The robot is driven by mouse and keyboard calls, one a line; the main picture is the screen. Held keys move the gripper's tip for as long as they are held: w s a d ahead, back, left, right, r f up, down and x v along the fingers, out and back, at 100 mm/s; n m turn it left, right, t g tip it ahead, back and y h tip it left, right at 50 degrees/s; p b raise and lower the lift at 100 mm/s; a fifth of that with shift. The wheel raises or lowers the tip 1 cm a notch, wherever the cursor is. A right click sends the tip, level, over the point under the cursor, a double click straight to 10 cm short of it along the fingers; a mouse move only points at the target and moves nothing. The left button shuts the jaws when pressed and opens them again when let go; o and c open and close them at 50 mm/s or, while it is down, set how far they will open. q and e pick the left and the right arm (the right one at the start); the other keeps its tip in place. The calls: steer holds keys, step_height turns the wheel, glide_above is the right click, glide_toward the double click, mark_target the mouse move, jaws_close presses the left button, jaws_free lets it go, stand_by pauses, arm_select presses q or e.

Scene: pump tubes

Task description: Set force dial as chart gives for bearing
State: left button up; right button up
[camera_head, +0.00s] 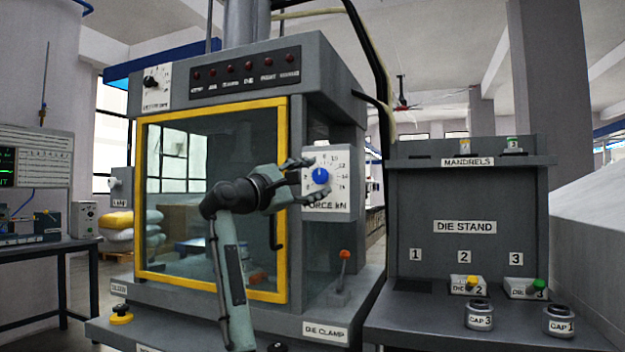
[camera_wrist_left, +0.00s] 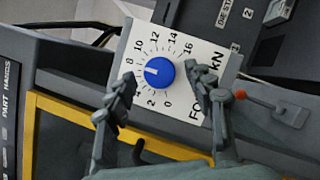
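The force dial is a blue knob (camera_head: 320,176) on a white plate marked FORCE kN (camera_head: 326,206), on the press's right side. In the left wrist view the knob (camera_wrist_left: 160,73) has a white pointer mark towards the left, near the 8. My left gripper (camera_head: 312,179) is at the dial with its fingers spread. In the wrist view, the fingers of the gripper (camera_wrist_left: 172,78) stand apart on both sides of the knob, with no clear contact. My right gripper is not in view. No readable force chart shows.
The press has a yellow-framed glass door (camera_head: 141,205) left of the dial. A lever with an orange knob (camera_head: 344,255) stands below the dial. The die stand (camera_head: 465,227) at right holds dies, with caps before it. A dark bench (camera_head: 50,246) is at far left.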

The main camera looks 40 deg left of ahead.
arm_select(q)
steer(key=v, duration=1.2)
stand_by(0.5)
